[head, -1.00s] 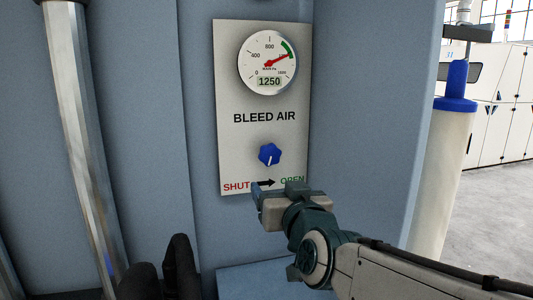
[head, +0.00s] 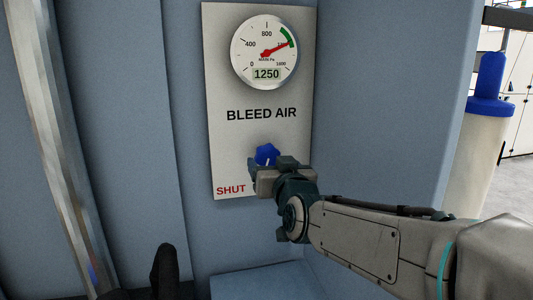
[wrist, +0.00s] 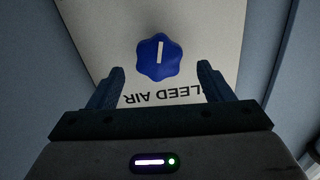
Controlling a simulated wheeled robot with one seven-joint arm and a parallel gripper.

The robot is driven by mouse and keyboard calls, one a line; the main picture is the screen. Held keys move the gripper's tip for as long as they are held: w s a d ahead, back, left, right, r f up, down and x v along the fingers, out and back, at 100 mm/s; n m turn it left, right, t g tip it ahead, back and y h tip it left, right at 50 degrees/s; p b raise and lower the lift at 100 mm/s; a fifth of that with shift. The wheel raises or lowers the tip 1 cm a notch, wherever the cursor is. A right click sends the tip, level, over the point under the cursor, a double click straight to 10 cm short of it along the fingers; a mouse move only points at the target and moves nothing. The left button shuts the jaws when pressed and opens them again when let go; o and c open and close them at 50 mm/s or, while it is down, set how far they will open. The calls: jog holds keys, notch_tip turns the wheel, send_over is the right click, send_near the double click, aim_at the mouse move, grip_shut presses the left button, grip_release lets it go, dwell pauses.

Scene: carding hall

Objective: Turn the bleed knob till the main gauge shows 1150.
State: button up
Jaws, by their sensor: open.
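The main gauge (head: 265,52) is a white dial at the top of a pale panel, with a red needle near the green arc. Its display (head: 266,74) reads 1250. The blue lobed bleed knob (head: 266,154) is below the words BLEED AIR; its lower part is hidden by my gripper in the head view. In the wrist view the knob (wrist: 159,58) shows whole, its white mark along the picture's vertical. My gripper (wrist: 161,78) is open, its fingers on either side of the line to the knob, and it does not hold it.
The pale panel (head: 225,150) is fixed to a blue wall. SHUT is printed in red at its lower left; the OPEN label is hidden behind my gripper. A shiny metal column (head: 70,110) stands at the left. A cream cylinder with a blue top (head: 487,130) stands at the right.

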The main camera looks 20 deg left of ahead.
aim_at(269, 158)
jog(key=shift+p+x, duration=0.55)
jog(key=shift+x, duration=2.55)
jog(key=shift+w+d, duration=0.1)
jog(key=c, duration=0.9)
